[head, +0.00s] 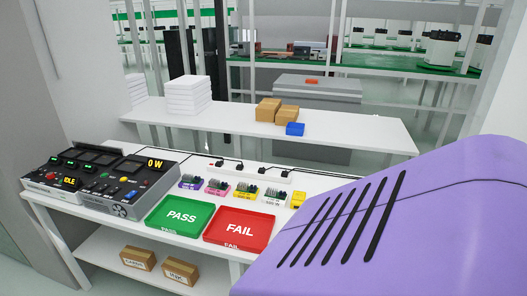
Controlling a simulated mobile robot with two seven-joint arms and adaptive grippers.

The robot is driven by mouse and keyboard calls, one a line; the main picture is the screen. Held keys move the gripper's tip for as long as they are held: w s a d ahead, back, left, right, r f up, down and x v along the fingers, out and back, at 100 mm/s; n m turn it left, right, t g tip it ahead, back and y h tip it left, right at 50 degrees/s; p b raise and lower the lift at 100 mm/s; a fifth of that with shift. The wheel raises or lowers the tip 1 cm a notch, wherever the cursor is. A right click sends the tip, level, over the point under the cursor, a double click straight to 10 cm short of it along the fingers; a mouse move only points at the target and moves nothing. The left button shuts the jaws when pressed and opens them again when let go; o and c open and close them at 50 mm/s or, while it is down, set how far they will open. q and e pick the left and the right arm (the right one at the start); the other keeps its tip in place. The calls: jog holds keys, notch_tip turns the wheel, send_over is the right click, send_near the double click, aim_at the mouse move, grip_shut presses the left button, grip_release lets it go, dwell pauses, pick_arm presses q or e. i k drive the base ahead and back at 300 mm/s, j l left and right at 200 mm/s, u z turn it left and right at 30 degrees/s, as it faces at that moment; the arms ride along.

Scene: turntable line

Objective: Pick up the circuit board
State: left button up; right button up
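Several small circuit boards with green parts stand in a row on the white table, on coloured bases. From left to right they are on a purple base (190,182), a pink base (217,187), a yellow base (246,192) and a white base (274,197). Their labels are too small to read surely. A green PASS tray (178,230) and a red FAIL tray (236,242) lie in front of them, with no board in either. Neither of my grippers is in view.
A control console (128,203) reading IDLE and 0 W fills the table's left. A yellow block (298,200) stands right of the boards. A back table holds a white stack (188,95), cardboard boxes (268,110) and a blue box (295,129). The lower right is covered.

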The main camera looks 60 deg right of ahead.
aim_at(271, 197)
jog(key=z, duration=1.75)
